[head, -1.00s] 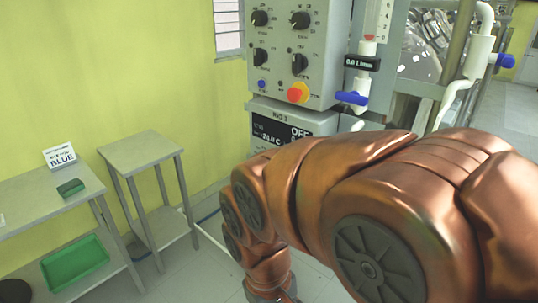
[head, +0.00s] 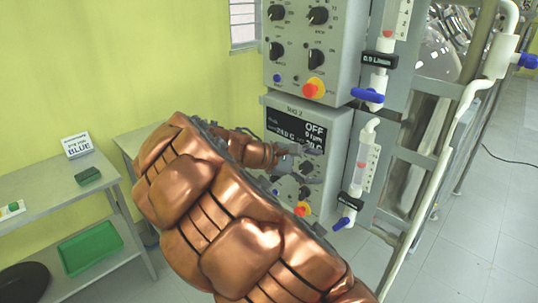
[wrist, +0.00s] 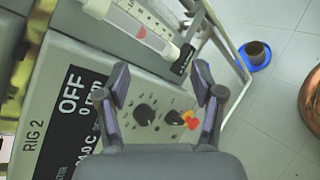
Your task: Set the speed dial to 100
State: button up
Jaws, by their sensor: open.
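The RIG 2 control panel shows in the wrist view (wrist: 62,72) and in the head view (head: 343,120). Its display (wrist: 82,95) reads OFF and 0 rpm. Black dials sit between my finger lines in the wrist view: one at the middle (wrist: 144,115) and one (wrist: 175,117) beside a red and yellow button (wrist: 190,120). Their labels and scales are too small to read, so I cannot tell which is the speed dial or its setting. My gripper (wrist: 162,82) is open and empty, facing the panel; in the head view it (head: 312,165) partly covers the dials.
An upper panel (head: 300,60) with more dials sits above. Flow meters with blue valves (head: 367,95) stand right of the panels. A metal frame (head: 425,140) is further right. Steel tables (head: 50,195) with a green tray (head: 90,248) stand at left.

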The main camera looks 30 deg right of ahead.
jog(key=w+a+f+n+t+h, duration=0.2)
jog(key=w+f+n, duration=0.15)
jog(key=w, duration=0.35)
jog(key=w+a+f+n+t+h, duration=0.1)
jog(key=w+a+f+n+t, duration=0.15)
jog(key=w+n, duration=0.4)
jog(key=w+a+f+n+t+h, duration=0.1)
jog(key=w+f+n+t+h, duration=0.2)
jog(key=w, duration=0.6)
jog(key=w+d+m+y+p, duration=0.1)
jog(key=d+p, duration=0.2)
jog(key=d, duration=0.4)
jog(key=shift+d+f, duration=0.2)
jog(key=shift+f, duration=0.25)
jog(key=c, duration=1.1)
